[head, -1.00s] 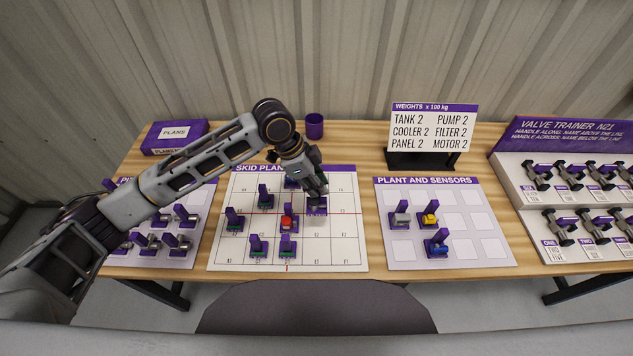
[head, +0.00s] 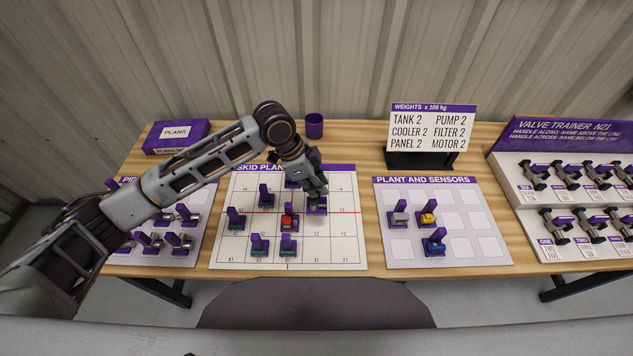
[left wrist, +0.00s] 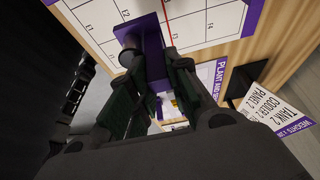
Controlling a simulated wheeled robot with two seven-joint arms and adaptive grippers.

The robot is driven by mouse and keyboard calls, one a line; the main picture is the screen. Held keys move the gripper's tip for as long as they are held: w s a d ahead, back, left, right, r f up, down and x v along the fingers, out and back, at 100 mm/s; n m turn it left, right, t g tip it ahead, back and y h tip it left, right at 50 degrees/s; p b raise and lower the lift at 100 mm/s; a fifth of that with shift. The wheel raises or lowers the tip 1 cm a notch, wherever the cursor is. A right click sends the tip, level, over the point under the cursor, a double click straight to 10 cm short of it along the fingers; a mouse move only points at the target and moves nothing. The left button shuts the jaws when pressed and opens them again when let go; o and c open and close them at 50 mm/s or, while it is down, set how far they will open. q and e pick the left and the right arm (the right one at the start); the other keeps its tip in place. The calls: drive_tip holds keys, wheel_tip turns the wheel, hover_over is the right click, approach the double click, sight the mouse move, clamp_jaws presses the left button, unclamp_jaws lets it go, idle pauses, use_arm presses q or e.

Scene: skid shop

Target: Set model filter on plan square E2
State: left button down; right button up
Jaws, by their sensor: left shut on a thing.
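My left gripper (head: 316,193) is shut on a purple model (left wrist: 150,48), which I take to be the model filter. In the head view its purple base (head: 316,210) shows under the fingers, over the right-centre of the skid plan (head: 340,245), close to the red line. The fingers hide most of it. I cannot tell whether its base touches the sheet or which square it is over. In the left wrist view the fingers (left wrist: 155,85) close around its purple upright, with plan squares beyond. My right gripper is not in view.
Several purple-based models stand left of the held one, including a red-topped one (head: 287,222). The plan's lower right squares are bare. The plant and sensors sheet (head: 480,245) holds three models. A weights sign (head: 433,127) and a purple cup (head: 314,125) stand behind.

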sight(316, 203)
use_arm(q)
drive_tip(key=shift+f, duration=0.25)
idle(0.4)
drive_tip(key=shift+f+b, duration=0.7)
drive_tip(key=shift+f, duration=1.75)
drive_tip(key=shift+f, duration=0.55)
drive_tip(key=shift+f, duration=1.1)
drive_tip(key=shift+f, duration=0.2)
drive_tip(key=shift+p, duration=0.35)
drive_tip(key=shift+f, duration=0.7)
idle(0.9)
